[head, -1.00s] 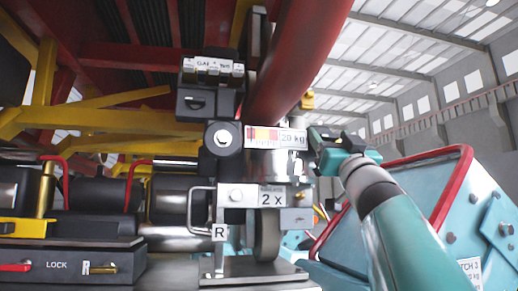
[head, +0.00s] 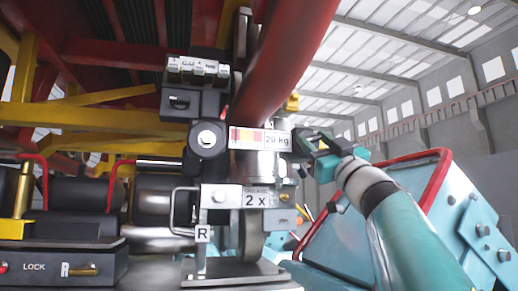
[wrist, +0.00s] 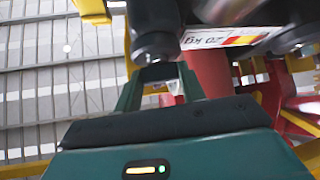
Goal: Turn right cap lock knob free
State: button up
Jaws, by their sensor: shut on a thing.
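My gripper (head: 302,142) reaches from the right to the right end of the cap assembly, beside the "20 kg" label (head: 262,138). In the wrist view its two green fingers (wrist: 158,85) stand a little apart, with their tips at a dark round part (wrist: 155,45), which looks like the right cap lock knob. The gripper is shut on that knob. The fingers hide most of it in the head view, so its turn angle cannot be told. The label also shows in the wrist view (wrist: 212,39), upside down.
A "2 X" plate (head: 256,198) and a wheel (head: 250,235) lie below. A light-blue box with a red rim (head: 400,205) stands at lower right. Open hall space lies at upper right.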

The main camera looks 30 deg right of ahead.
jog(key=n+g+y, duration=0.1)
jog(key=n+y, duration=0.2)
jog(key=n+g+y, duration=0.1)
jog(key=n+y, duration=0.2)
jog(key=n, duration=0.1)
jog(key=shift+s+d+r, duration=0.15)
jog(key=shift+r, duration=0.05)
jog(key=n+g+y, duration=0.1)
jog(key=n, duration=0.1)
jog(key=n+g+y, duration=0.2)
jog(key=n, duration=0.1)
jog(key=shift+r+n, duration=0.1)
jog(key=shift+n, duration=0.2)
jog(key=shift+d+r+n+g, duration=0.1)
jog(key=shift+n+g, duration=0.6)
jog(key=shift+o, duration=1.1)
jog(key=shift+d+r+n+g+y, duration=0.15)
jog(key=shift+r+n+g+y, duration=0.1)
jog(key=shift+n+g+y, duration=0.25)
jog(key=shift+a+f+n, duration=0.2)
jog(key=shift+n, duration=0.2)
jog(key=shift+c, duration=1.1)
jog(key=shift+f, duration=0.1)
